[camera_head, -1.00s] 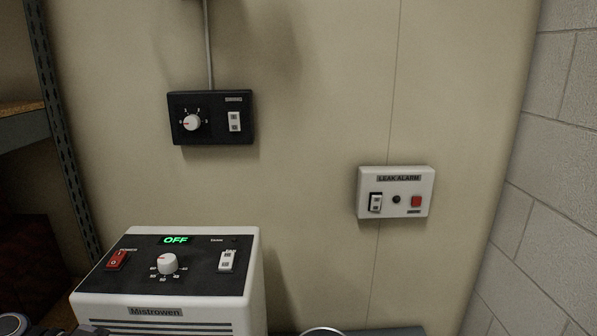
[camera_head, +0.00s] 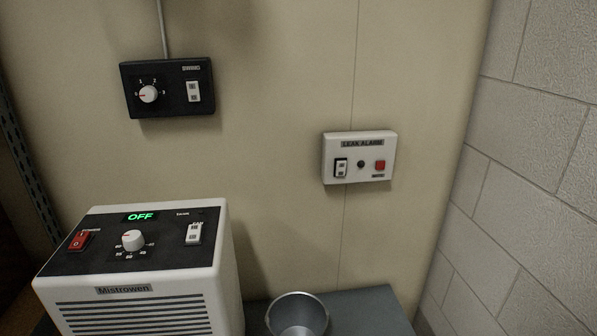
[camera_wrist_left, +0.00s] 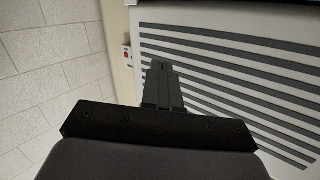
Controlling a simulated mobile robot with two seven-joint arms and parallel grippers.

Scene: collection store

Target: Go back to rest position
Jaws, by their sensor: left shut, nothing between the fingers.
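My left gripper (camera_wrist_left: 161,84) shows in the left wrist view with its dark fingers together and nothing between them. It is in front of the slatted white face of the Mistrowen unit (camera_wrist_left: 240,65). Neither gripper shows in the head view. In the head view the Mistrowen unit (camera_head: 140,283) stands at the lower left, and its display (camera_head: 140,217) reads OFF in green. My right gripper is out of view.
A black control box (camera_head: 168,88) and a white leak alarm box (camera_head: 358,158) are on the beige wall. A grey metal cup (camera_head: 297,314) stands on a grey surface (camera_head: 362,308). A block wall (camera_head: 530,170) bounds the right side.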

